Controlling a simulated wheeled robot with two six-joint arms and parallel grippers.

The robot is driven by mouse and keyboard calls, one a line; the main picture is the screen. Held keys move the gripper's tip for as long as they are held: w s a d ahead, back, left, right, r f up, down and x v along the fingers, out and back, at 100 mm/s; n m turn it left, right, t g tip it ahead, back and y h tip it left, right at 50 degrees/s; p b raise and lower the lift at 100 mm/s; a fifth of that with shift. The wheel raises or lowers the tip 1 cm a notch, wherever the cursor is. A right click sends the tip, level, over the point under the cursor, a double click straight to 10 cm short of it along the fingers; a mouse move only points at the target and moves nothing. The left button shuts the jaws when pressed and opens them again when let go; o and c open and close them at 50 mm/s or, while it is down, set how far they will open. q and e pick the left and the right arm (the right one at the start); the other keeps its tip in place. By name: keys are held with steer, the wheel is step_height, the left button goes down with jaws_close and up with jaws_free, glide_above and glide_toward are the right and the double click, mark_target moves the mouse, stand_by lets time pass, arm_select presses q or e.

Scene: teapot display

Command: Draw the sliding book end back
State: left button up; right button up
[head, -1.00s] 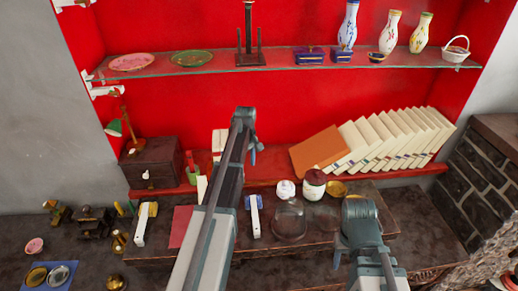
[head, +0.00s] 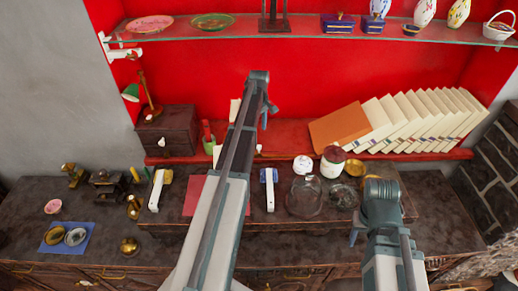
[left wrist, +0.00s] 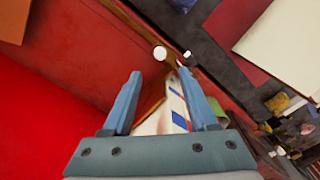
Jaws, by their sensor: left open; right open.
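A row of cream books (head: 425,118) leans to the left on the red lower shelf, with an orange book (head: 340,125) at its left end. I cannot clearly pick out the sliding book end. A pale upright piece (head: 235,108) is mostly hidden behind my left arm and may be part of it. My left gripper (head: 267,112) is in front of the red back wall, left of the orange book. In the left wrist view the left gripper (left wrist: 160,76) is open, with a white and blue piece (left wrist: 175,110) beyond its fingers. My right gripper (head: 357,232) is open and low, before the dark counter.
A glass shelf (head: 300,40) with vases and plates runs above. A wooden box (head: 167,130) and green lamp (head: 135,92) stand at left. Jars (head: 332,162) and a glass cloche (head: 304,196) stand on the raised step below the books, near my right gripper.

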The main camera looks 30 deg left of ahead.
mark_target(259, 146)
arm_select(q)
step_height(259, 146, down, 10)
steer(key=b, duration=0.8)
steer(key=shift+r, duration=0.25)
jaws_close()
stand_by(0.8)
